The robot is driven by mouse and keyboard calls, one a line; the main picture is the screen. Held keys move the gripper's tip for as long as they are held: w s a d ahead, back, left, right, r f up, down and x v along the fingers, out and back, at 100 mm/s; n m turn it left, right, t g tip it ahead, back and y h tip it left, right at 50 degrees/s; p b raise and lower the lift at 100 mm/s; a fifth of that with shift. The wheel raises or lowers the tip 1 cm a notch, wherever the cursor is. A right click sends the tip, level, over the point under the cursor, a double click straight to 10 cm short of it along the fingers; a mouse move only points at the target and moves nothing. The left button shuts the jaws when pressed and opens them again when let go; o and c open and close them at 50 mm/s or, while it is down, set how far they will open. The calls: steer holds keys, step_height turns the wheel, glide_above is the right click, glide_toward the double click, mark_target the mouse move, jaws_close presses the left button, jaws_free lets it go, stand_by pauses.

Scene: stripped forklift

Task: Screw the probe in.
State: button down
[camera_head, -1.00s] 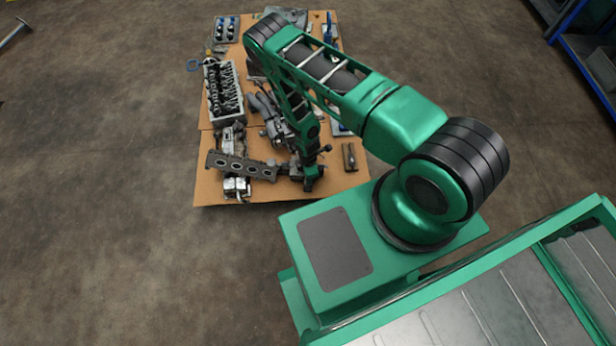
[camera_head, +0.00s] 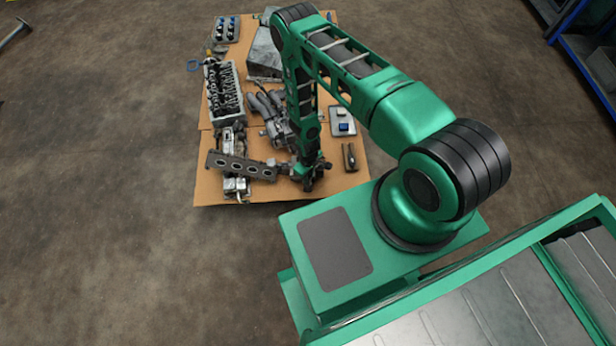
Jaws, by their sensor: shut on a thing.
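My gripper (camera_head: 308,185) points down at the front right of the cardboard sheet, beside the right end of a grey metal part with a row of holes (camera_head: 240,166). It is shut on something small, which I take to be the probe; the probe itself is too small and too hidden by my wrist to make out. I cannot tell whether it touches a threaded hole.
The cardboard (camera_head: 215,188) also carries an engine head (camera_head: 225,92), grey pipework (camera_head: 272,115), a grey block (camera_head: 265,58), a small tray with a blue item (camera_head: 343,122) and a dark narrow piece (camera_head: 349,156). Open floor surrounds it.

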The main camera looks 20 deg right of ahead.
steer(key=m, duration=0.5)
steer(key=shift+m, duration=0.3)
steer(key=m, duration=0.5)
steer(key=shift+m, duration=0.4)
steer(key=c, duration=1.6)
jaws_free()
steer(key=shift+c, duration=0.2)
step_height(320, 180, up, 11)
steer(key=shift+f, duration=0.1)
